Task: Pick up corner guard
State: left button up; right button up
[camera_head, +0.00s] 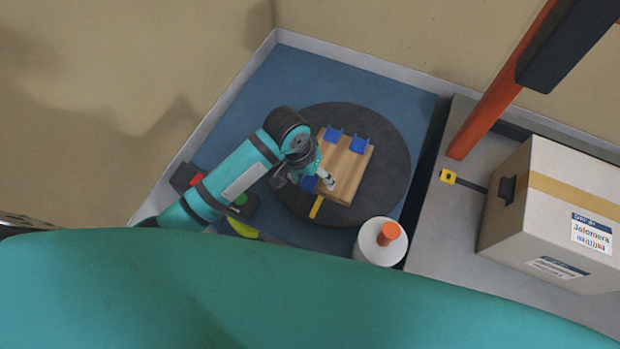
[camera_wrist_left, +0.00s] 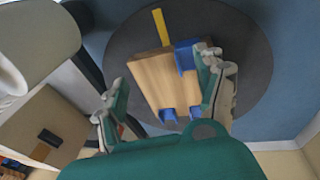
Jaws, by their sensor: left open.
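Blue corner guards sit on a tan wooden block (camera_head: 351,172). Two are at its far edge, one at the left (camera_head: 332,134) and one at the right (camera_head: 359,145). A third (camera_head: 309,183) is at the near left, partly hidden by my left gripper (camera_head: 326,181). In the left wrist view, this third guard (camera_wrist_left: 185,56) is close to the right finger of my open left gripper (camera_wrist_left: 164,92); I cannot tell if they touch. The other two guards (camera_wrist_left: 168,115) show lower on the wooden block (camera_wrist_left: 160,82). My right gripper is not in view.
The block rests on a round dark turntable (camera_head: 392,180) on a blue surface. A yellow strip (camera_head: 316,207) sticks out at its near side. A white bottle with an orange cap (camera_head: 388,234) stands near right. A cardboard box (camera_head: 540,205) and orange post (camera_head: 500,80) are at right.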

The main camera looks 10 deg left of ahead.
pick_arm(q)
notch_tip(320, 180, up, 8)
jog(key=g+y, duration=0.1)
jog(key=y, duration=0.1)
send_over(307, 185)
notch_tip(307, 185, down, 17)
jog(key=shift+f, duration=0.2)
jog(key=shift+c, duration=0.2)
jog(key=c, duration=1)
jog(key=shift+r, duration=0.1)
